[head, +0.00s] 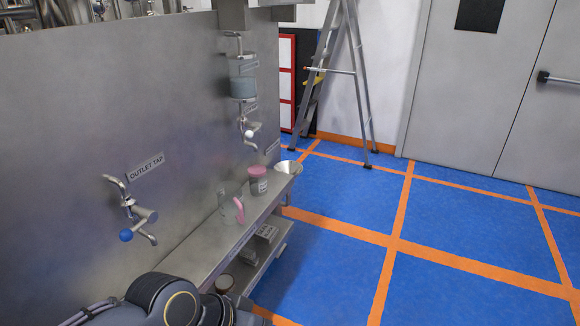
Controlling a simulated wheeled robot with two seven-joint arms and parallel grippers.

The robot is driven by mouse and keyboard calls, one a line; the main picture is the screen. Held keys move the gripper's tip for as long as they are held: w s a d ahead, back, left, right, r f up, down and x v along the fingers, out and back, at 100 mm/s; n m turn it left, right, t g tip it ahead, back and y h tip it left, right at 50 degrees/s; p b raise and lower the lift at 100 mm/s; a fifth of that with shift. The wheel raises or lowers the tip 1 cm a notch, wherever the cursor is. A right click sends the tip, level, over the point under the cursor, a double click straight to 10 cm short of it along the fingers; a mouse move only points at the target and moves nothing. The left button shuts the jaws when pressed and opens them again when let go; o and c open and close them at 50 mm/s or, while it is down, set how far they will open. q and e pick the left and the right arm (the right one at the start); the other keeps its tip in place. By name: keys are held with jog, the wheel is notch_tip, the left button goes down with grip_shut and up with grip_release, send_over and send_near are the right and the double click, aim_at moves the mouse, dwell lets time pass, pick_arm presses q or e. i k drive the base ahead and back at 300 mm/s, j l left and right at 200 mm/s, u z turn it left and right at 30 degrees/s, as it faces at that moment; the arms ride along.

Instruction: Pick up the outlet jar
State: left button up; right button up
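A jar with a pink lid and a grey body with a pale label (258,182) stands upright on the steel ledge (215,248) along the tank wall. Its label is too small to read, so I cannot tell if it is the outlet jar. Nearer on the ledge is a clear vessel with a pink handle (239,210). A small round container (224,284) shows low down, partly hidden by my arm. The outlet tap (129,210), with a blue knob, sticks out of the wall at left. Part of my arm fills the bottom left; neither gripper shows.
A pale bowl (289,167) sits at the ledge's far end. A second tap (247,134) and a sight glass (243,80) are above the ledge. Small items (266,233) lie on a lower shelf. A stepladder (345,75) stands behind. The blue floor (480,230) at right is clear.

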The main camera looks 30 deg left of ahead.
aim_at(259, 186)
jog(key=i+u, duration=0.15)
jog(key=i, duration=0.35)
jog(key=i+l+u, duration=0.1)
jog(key=i, duration=0.4)
jog(key=i+u, duration=0.2)
jog(key=u, duration=0.25)
jog(key=i+u, duration=0.25)
jog(key=u, duration=0.25)
jog(key=i+u, duration=0.25)
jog(key=u, duration=0.2)
jog(key=i+u, duration=0.25)
jog(key=u, duration=0.15)
jog(key=i+u, duration=0.25)
jog(key=u, duration=0.15)
